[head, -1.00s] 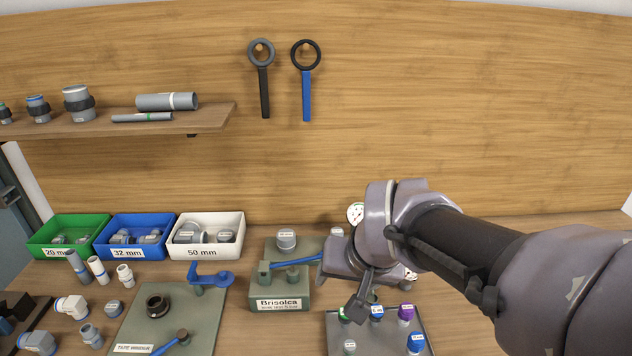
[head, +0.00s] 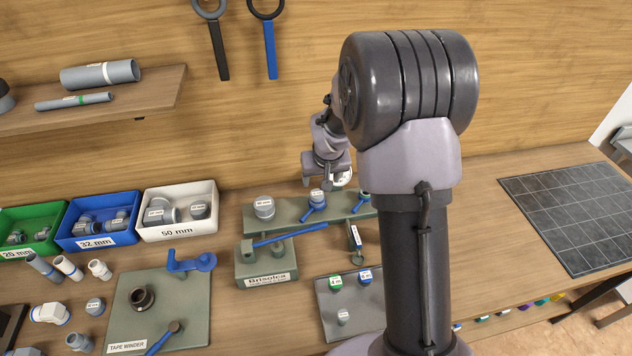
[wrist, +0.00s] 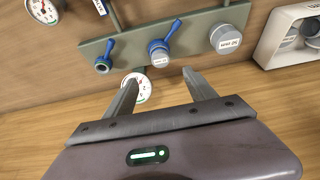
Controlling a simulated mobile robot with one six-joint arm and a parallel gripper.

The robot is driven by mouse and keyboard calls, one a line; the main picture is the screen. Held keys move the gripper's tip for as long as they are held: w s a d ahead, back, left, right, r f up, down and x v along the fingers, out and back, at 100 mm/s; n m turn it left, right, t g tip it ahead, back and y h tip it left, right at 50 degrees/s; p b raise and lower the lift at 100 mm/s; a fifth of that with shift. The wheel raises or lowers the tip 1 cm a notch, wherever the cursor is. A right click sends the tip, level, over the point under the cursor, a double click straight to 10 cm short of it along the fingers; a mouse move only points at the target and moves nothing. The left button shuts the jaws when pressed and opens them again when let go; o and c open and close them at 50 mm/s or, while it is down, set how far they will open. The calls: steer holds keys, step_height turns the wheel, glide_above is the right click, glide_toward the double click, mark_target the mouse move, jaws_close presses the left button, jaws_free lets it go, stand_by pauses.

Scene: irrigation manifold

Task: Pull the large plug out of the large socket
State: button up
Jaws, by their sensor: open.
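A large grey round plug with a white label (head: 264,208) sits at the left end of a green manifold bar (head: 288,208) in the head view. In the wrist view the same plug (wrist: 229,38) is at the upper right, on the end of the bar. Its socket is hidden beneath it. My gripper (head: 328,182) is above and behind the bar, right of the plug, in the head view. In the wrist view my gripper (wrist: 161,78) is open and empty, apart from the plug. Its fingers point toward the bar's middle.
Two blue-handled valves (head: 317,200) (wrist: 158,50) stand on the bar beside the plug. A white dial gauge (wrist: 137,85) shows by one finger. A white 50 mm bin (head: 178,224) is left of the bar. A green block with a blue lever (head: 268,262) stands in front.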

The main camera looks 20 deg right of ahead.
mark_target(317, 193)
steer(key=b+x, duration=0.1)
steer(key=x, duration=1.1)
steer(key=shift+w+f, duration=0.1)
steer(key=shift+f, duration=0.15)
jaws_close()
steer(key=c, duration=0.9)
jaws_free()
steer(key=shift+c, duration=0.2)
jaws_close()
steer(key=shift+r, duration=1.1)
steer(key=shift+r+p, duration=0.65)
steer(key=shift+r, duration=0.35)
